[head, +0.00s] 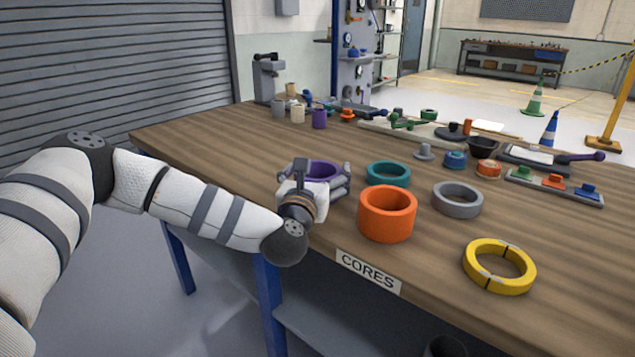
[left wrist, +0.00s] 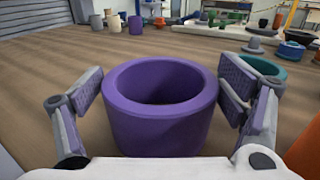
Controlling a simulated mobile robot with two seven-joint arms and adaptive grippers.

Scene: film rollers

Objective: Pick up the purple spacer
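The purple spacer (head: 322,168) is a thick upright ring on the wooden table near its front left edge. In the left wrist view the spacer (left wrist: 160,127) stands between the two finger pads. My left gripper (head: 318,180) is open around it, one finger on each side. In the left wrist view a gap shows between the right pad and the spacer, and the left pad also looks apart from it. The gripper hides part of the spacer in the head view. My right gripper is in neither view.
A teal ring (head: 388,174), an orange cylinder (head: 387,214) and a grey ring (head: 457,200) stand right of the spacer. A yellow ring (head: 499,267) lies farther right. Small parts and trays fill the table's back. Bare wood (head: 215,150) lies behind the gripper.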

